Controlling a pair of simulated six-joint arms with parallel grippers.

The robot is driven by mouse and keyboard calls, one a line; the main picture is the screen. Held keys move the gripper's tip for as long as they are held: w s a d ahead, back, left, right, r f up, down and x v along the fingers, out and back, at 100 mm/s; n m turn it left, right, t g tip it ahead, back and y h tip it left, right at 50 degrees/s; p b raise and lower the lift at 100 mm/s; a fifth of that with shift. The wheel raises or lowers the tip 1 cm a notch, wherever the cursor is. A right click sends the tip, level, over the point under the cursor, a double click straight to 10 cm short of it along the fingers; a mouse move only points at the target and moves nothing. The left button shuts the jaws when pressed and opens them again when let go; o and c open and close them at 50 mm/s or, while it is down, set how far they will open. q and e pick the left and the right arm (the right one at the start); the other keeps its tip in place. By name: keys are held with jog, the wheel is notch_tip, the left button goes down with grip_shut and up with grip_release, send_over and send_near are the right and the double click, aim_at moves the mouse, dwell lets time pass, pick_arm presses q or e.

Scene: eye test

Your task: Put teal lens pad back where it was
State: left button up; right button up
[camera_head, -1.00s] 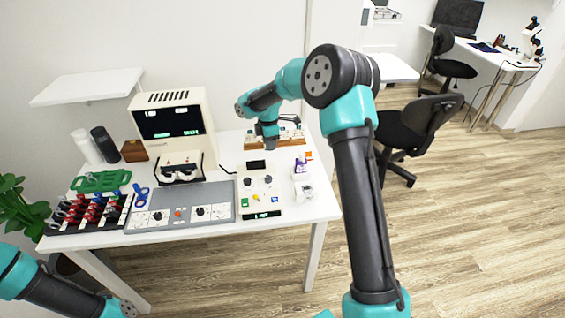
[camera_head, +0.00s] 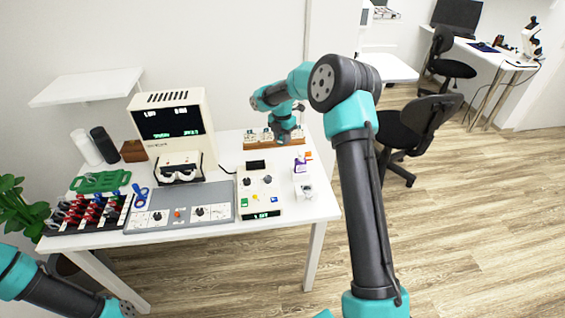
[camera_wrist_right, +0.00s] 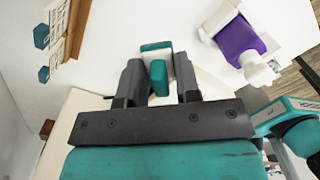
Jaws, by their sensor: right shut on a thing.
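The teal lens pad (camera_wrist_right: 158,76) is between the two fingers of my right gripper (camera_wrist_right: 158,68) in the right wrist view. The fingers are shut on it. A pale piece with a teal end shows just beyond it; I cannot tell whether it is part of the pad. In the head view my right gripper (camera_head: 284,139) is over the right part of a wooden rack (camera_head: 258,147) at the back right of the table, and the pad cannot be made out. The rack (camera_wrist_right: 73,32) shows at the upper left of the wrist view, with teal-ended pieces.
A purple and white bottle (camera_head: 300,163) stands right of a white control box (camera_head: 246,190); the bottle (camera_wrist_right: 237,40) also shows in the wrist view. A cream machine with a screen (camera_head: 172,122), a grey panel (camera_head: 180,216) and a tool rack (camera_head: 88,214) fill the left.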

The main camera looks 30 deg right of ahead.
jog(key=shift+f, duration=0.1)
send_over(282, 161)
jog(key=shift+s+f, duration=0.15)
jog(key=shift+f, duration=2.9)
jog(key=shift+f, duration=0.1)
jog(key=shift+f, duration=1.75)
jog(key=shift+f, duration=0.1)
jog(key=o, duration=1)
jog(key=shift+c, duration=0.2)
notch_tip(282, 161, up, 12)
jog(key=shift+r, duration=0.1)
